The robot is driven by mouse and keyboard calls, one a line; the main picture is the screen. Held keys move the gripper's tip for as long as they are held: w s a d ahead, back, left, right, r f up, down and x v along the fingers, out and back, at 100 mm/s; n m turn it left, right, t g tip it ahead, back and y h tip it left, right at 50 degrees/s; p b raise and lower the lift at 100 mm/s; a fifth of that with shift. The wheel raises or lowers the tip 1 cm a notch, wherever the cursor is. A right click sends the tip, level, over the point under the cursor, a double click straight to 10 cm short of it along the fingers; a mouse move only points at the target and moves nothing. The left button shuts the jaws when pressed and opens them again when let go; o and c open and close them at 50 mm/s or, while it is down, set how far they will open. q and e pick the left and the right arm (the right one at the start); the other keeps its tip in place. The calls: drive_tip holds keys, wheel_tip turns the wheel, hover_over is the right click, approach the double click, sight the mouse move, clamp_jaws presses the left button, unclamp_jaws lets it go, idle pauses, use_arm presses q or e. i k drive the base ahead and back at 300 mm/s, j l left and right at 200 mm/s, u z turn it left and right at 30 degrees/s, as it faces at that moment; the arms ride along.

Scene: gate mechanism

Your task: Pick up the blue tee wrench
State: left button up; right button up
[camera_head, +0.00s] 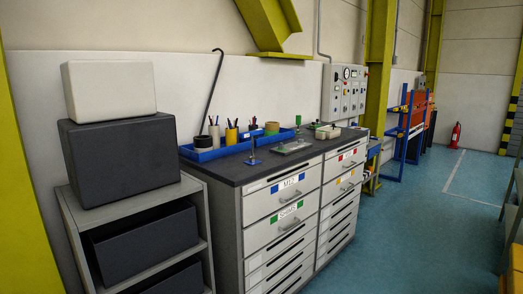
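A small blue item (252,158) with a thin upright stem stands on the dark top of the workbench (232,172), near its front edge. It may be the blue tee wrench, but it is too small for me to be sure of its shape. It stands in front of the blue trays and apart from the pale flat plate to its right. Neither of my grippers is in view.
Blue trays (213,154) with pots and pens line the wall side. A pale plate with a green part (291,147) lies to the right. A black hooked rod (211,95) leans on the wall. A shelf (205,222) with dark boxes stands left; floor (415,225) is clear at right.

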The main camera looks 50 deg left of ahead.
sight(252, 133)
drive_tip(key=j+u, duration=0.1)
drive_tip(key=u, duration=0.4)
drive_tip(key=i+u, duration=0.15)
drive_tip(key=u, duration=0.35)
drive_tip(key=i+u, duration=0.1)
drive_tip(key=u, duration=0.4)
drive_tip(key=i+j, duration=0.1)
drive_tip(key=i, duration=0.05)
